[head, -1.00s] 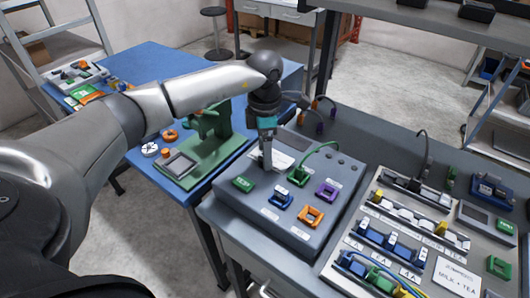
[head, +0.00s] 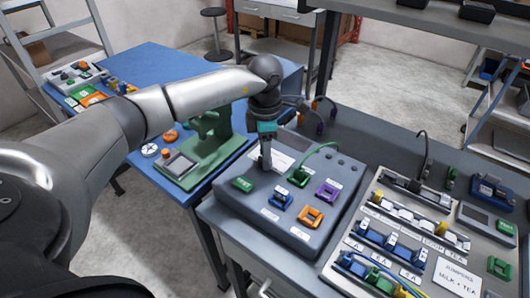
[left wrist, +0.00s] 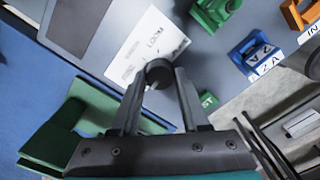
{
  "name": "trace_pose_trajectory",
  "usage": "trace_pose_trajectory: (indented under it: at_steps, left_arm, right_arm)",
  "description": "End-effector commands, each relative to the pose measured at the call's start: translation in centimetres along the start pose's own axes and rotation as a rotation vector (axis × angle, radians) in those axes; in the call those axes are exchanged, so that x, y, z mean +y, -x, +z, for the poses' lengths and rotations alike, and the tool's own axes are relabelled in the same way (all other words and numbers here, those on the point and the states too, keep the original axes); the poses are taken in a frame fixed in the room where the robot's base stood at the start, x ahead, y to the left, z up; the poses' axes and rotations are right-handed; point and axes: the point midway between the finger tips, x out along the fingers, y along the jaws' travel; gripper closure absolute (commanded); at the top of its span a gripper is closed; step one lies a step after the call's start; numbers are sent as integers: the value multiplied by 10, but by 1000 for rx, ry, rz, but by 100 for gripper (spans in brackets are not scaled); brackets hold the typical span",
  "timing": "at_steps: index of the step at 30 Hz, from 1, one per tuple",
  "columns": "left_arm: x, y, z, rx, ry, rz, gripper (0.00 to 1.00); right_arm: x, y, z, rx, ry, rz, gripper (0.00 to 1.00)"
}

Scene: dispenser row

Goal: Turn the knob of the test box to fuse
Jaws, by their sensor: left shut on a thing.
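The grey test box (head: 235,205) sits at the left of the bench, with coloured sockets on its sloped top. My left gripper (head: 265,168) points down at the white label plate (head: 284,160) near its upper left. In the left wrist view, the gripper (left wrist: 159,80) is shut on a dark round knob (left wrist: 158,71) beside the label plate (left wrist: 145,45). One word on the plate seems to read "LOOM". The fingers hide part of the knob, and I cannot tell which marking it points at. My right gripper is not in view.
Blue (head: 281,199), purple (head: 327,192) and orange (head: 311,216) sockets are nearer the front. A green fixture (head: 213,150) stands on the blue table at left.

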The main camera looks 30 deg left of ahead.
Motion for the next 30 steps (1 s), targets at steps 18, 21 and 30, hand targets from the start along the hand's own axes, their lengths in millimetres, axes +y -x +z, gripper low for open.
trace_pose_trajectory:
  at_steps: [18,21,30]
  left_arm:
    - [1,0,0,-1,-112,1,100]
    - [1,0,0,-1,-184,2,100]
    - [1,0,0,-1,-440,2,100]
  right_arm:
    - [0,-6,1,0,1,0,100]
    - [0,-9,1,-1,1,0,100]
    - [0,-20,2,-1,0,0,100]
